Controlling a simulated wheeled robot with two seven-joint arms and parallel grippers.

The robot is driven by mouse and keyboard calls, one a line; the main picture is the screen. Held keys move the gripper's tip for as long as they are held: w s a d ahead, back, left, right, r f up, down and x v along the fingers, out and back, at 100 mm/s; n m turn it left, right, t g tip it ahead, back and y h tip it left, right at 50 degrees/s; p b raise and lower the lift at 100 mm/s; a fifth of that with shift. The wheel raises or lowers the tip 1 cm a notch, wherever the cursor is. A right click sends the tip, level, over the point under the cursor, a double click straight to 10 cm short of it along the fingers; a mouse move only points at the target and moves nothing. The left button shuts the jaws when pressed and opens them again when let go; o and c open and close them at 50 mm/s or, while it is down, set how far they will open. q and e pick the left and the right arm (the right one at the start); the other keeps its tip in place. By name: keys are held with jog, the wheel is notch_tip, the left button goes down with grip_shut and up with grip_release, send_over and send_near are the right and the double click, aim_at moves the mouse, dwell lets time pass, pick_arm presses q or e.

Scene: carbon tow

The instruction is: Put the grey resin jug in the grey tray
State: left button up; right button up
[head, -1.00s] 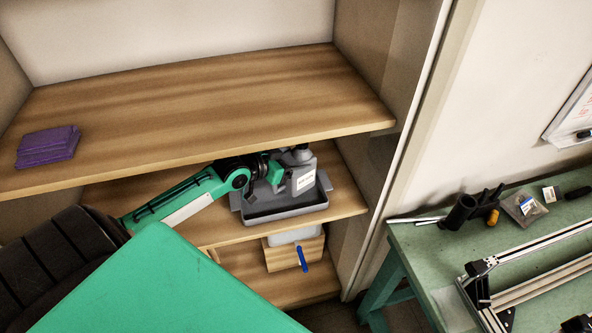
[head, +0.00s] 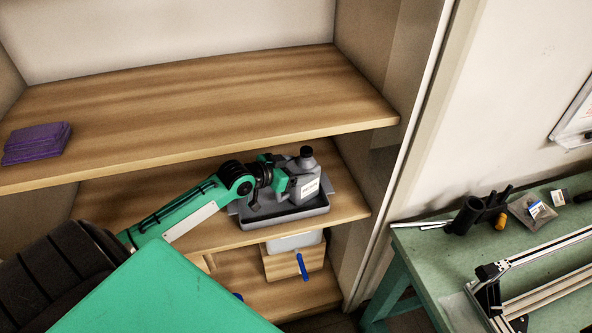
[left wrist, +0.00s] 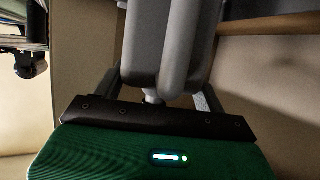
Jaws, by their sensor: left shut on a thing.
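The grey resin jug (head: 307,184) has a black cap and a white label, and it is at the grey tray (head: 262,222) on the middle shelf. The jug looks slightly tilted, with its lower part behind the tray's front wall; I cannot tell whether its base touches the tray floor. My left gripper (head: 285,180) is shut on the jug at its left side. In the left wrist view the jug's grey body and handle (left wrist: 172,50) fill the space between the fingers. My right gripper is not in view.
Below are a wooden box (head: 292,262) and a blue-handled item (head: 302,266). A green workbench (head: 430,260) with tools stands at right.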

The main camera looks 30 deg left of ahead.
pick_arm(q)
jog(key=o, duration=2)
jog(key=shift+s, duration=0.1)
jog(key=b+v, duration=0.1)
jog(key=v, duration=1.1)
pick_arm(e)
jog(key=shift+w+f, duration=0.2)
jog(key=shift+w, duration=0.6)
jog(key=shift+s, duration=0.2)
